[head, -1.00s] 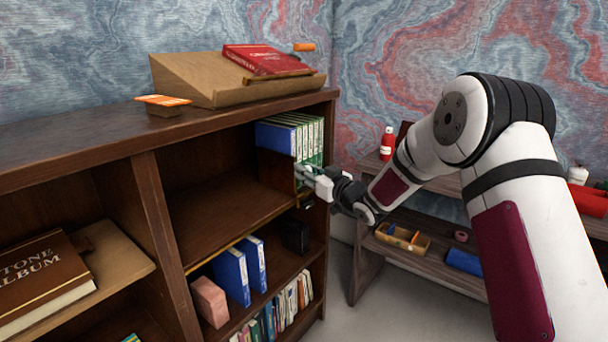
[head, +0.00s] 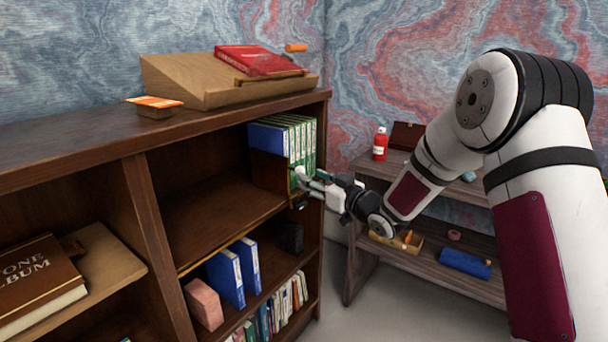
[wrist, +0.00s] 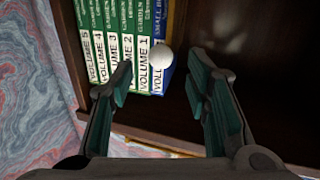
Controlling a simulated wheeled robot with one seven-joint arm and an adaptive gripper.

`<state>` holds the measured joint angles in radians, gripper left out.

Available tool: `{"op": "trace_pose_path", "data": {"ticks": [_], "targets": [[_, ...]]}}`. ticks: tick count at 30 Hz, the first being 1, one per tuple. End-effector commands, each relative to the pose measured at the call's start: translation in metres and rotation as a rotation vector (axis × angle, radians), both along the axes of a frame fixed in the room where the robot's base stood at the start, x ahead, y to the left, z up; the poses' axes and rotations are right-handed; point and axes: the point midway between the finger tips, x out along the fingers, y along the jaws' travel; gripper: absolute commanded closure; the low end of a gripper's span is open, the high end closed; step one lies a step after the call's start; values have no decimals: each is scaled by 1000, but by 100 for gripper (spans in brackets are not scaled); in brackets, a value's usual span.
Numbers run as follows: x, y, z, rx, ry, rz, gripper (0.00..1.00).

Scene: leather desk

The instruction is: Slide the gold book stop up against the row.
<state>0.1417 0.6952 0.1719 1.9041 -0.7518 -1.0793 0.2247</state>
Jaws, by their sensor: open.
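The row (head: 296,140) of green volumes with a blue book at its left end stands at the right of the upper shelf. In the wrist view the green spines (wrist: 122,62) face me. My gripper (head: 302,176) is at the shelf front before the row. Its fingers (wrist: 160,85) are open on either side of the knob, with gaps to both.
A dark brown panel (head: 268,170) stands at the row's left. The shelf board (head: 215,215) left of it is bare. Lower shelves hold blue binders (head: 226,277) and a pink block (head: 204,303). A low side table (head: 440,268) stands at right.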

Motion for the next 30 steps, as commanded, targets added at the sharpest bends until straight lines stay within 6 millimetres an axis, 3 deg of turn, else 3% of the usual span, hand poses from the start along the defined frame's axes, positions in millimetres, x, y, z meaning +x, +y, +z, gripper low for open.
{"op": "trace_pose_path", "data": {"ticks": [4,10,23,30], "targets": [[-23,-18,0,-1,2,-2,56],[-41,-31,0,-1,1,-1,56],[-46,-35,0,-2,1,-1,56],[-50,-51,17,-135,83,-110,56]]}}
